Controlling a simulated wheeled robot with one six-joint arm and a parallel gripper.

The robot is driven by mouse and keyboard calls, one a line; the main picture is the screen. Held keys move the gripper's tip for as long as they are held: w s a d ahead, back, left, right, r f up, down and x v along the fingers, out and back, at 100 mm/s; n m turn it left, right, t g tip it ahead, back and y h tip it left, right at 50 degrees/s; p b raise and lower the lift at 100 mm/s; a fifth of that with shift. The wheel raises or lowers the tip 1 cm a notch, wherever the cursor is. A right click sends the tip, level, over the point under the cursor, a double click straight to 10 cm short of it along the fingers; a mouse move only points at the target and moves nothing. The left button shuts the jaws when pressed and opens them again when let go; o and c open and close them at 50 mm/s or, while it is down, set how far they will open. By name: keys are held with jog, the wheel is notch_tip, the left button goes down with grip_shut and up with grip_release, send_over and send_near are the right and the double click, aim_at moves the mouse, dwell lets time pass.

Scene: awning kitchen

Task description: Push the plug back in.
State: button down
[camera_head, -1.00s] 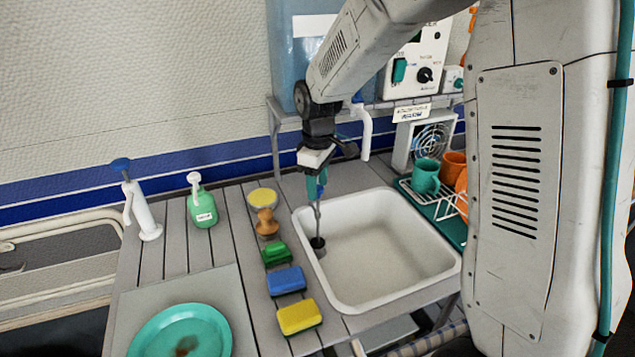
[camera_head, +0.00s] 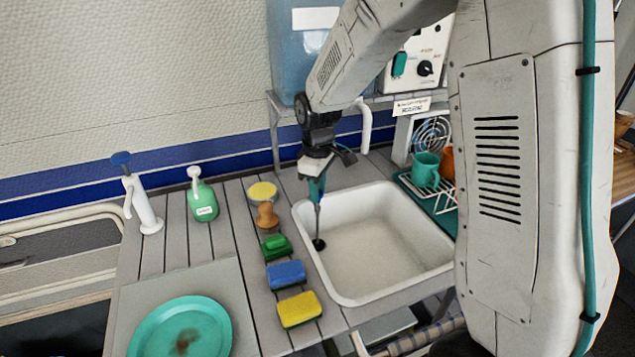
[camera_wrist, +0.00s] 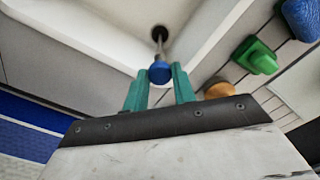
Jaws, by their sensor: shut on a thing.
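My gripper (camera_head: 317,198) has teal fingers and points down into the left part of the white sink (camera_head: 372,278). It is shut on the blue knob of the plug (camera_wrist: 159,73). In the wrist view the knob sits between the fingertips, with a thin metal stem running from it to a dark round end (camera_wrist: 159,33). In the head view this dark end (camera_head: 319,244) is low in the basin, near its left wall. I cannot tell whether the plug is seated in the drain or just above it.
Yellow (camera_head: 299,310), blue (camera_head: 286,275) and green (camera_head: 276,247) scrubbers and a wooden-handled brush (camera_head: 266,215) line the sink's left edge. A faucet (camera_head: 365,125) stands behind. A rack with cups (camera_head: 426,170) is at the right. The rest of the basin is empty.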

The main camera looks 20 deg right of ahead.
jog(key=shift+f, duration=0.15)
jog(key=c, duration=1.1)
grip_release()
jog(key=shift+r, duration=3.9)
jog(key=shift+s+m, duration=0.1)
jog(key=shift+m, duration=0.2)
jog(key=s+d+r+m, duration=0.1)
jog(key=s+r+m, duration=0.1)
jog(key=s, duration=0.8)
jog(key=s+d+r+m, duration=0.1)
jog(key=s+r+m, duration=0.2)
jog(key=s, duration=0.7)
jog(key=s+d+r+m+t, duration=0.1)
jog(key=s+r+m, duration=0.2)
jog(key=s, duration=0.8)
jog(key=shift+r, duration=0.85)
